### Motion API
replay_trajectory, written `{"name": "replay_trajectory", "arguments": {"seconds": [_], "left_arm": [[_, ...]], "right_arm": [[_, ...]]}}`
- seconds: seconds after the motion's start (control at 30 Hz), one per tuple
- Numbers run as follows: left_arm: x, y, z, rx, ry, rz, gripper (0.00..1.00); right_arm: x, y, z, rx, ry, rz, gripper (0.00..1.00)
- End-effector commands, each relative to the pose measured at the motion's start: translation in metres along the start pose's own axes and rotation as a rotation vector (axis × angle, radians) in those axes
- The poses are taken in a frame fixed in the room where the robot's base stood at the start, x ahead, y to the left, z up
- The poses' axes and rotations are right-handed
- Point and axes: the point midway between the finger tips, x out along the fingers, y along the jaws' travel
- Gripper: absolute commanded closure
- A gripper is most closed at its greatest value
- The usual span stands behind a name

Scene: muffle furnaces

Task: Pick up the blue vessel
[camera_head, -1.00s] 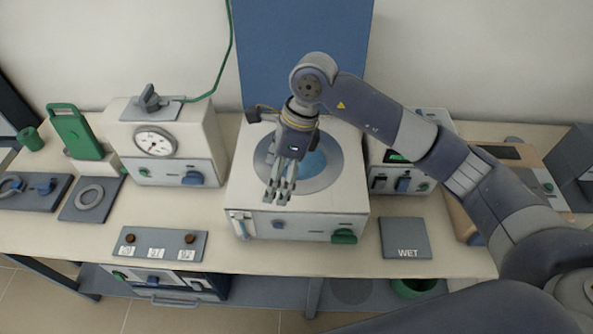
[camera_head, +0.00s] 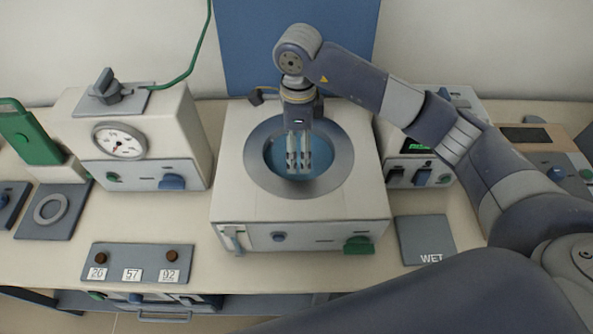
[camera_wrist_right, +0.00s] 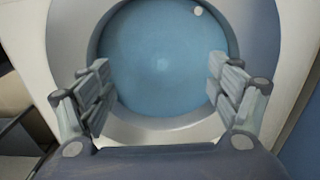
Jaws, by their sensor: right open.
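No separate blue vessel stands out clearly. A round blue surface (camera_head: 323,160) shows inside the grey ring (camera_head: 343,165) on top of the white bench unit. In the right wrist view the blue surface (camera_wrist_right: 155,50) fills the opening, with a small white dot near its upper right edge; I cannot tell whether it is a vessel or liquid. My right gripper (camera_head: 299,170) points down over this opening. In the wrist view the right gripper (camera_wrist_right: 158,85) has its fingers spread wide with nothing between them. My left gripper is out of view.
A white dial unit (camera_head: 190,140) stands to the left and a unit with a green display (camera_head: 421,143) to the right. A dark "WET" plate (camera_head: 424,238) and a numbered panel (camera_head: 135,262) lie near the front edge. A blue panel (camera_head: 240,50) rises behind.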

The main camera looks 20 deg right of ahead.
Motion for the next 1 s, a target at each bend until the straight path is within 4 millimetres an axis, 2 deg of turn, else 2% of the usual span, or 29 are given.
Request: {"name": "replay_trajectory", "arguments": {"seconds": [0.2, 0.37, 0.47, 0.7, 1.0], "left_arm": [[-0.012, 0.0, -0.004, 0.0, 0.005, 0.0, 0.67], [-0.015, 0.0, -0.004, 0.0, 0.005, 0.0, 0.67], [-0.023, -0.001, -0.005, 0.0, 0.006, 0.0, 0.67], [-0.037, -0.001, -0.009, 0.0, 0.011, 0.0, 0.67], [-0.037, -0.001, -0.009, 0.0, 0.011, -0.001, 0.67]], "right_arm": [[0.032, 0.001, 0.0, 0.0, 0.0, 0.003, 0.17], [0.042, 0.0, 0.0, -0.002, 0.0, 0.002, 0.17], [0.052, -0.002, 0.0, 0.0, 0.001, 0.005, 0.17], [0.086, -0.007, 0.0, -0.002, -0.001, 0.004, 0.17], [0.093, -0.008, -0.001, -0.002, -0.001, -0.001, 0.17]]}}
